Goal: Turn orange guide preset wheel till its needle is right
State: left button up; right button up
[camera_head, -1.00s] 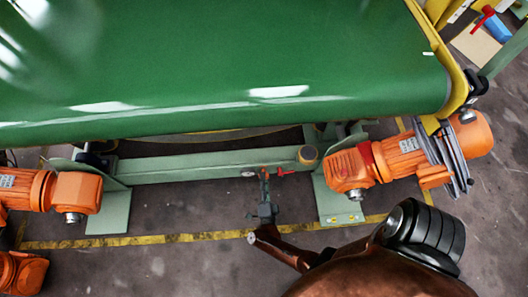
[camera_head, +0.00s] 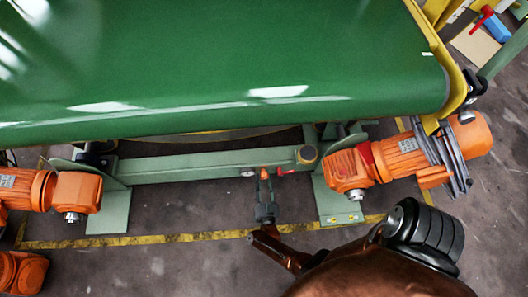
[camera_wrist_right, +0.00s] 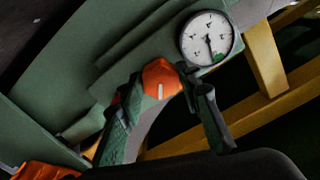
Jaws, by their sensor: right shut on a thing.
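The orange guide preset wheel (camera_wrist_right: 161,76) is a faceted knob with a white mark pointing down in the right wrist view. It also shows small in the head view (camera_head: 264,173). My right gripper (camera_wrist_right: 160,86) has one finger on each side of the wheel and is shut on it; the gripper also shows in the head view (camera_head: 264,186). The round white gauge (camera_wrist_right: 207,37) sits just up and right of the wheel. Its dark needle points down and slightly right, close to a small green patch on the dial. My left gripper is not in view.
The green conveyor belt (camera_head: 230,65) fills the area above the grey-green crossbeam (camera_head: 205,167). A red part (camera_head: 286,171) sits right beside the wheel. Orange motors stand at left (camera_head: 76,191) and right (camera_head: 350,168).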

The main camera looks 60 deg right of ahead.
jog(key=n, duration=0.3)
jog(key=shift+n, duration=2.1)
jog(key=o, duration=1.2)
jog(key=shift+c, duration=0.2)
